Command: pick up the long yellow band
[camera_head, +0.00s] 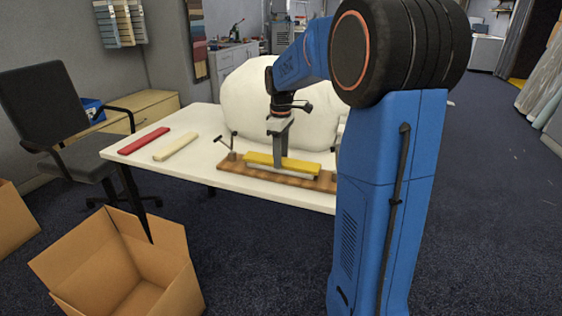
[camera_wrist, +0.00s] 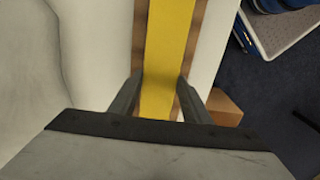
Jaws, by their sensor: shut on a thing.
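The long yellow band (camera_head: 297,166) lies lengthwise over a brown wooden board on the white table in the head view. A pale grey strip shows along its near side. The fingertips are partly hidden beside the band. I cannot tell whether the band is clear of the board.
The wooden board (camera_head: 232,166) has small posts near its ends. A red band (camera_head: 143,140) and a cream band (camera_head: 175,146) lie on the table (camera_head: 205,122) to the left. A large white bulky form (camera_head: 245,95) stands behind. An open cardboard box (camera_head: 120,262) is on the floor in front.

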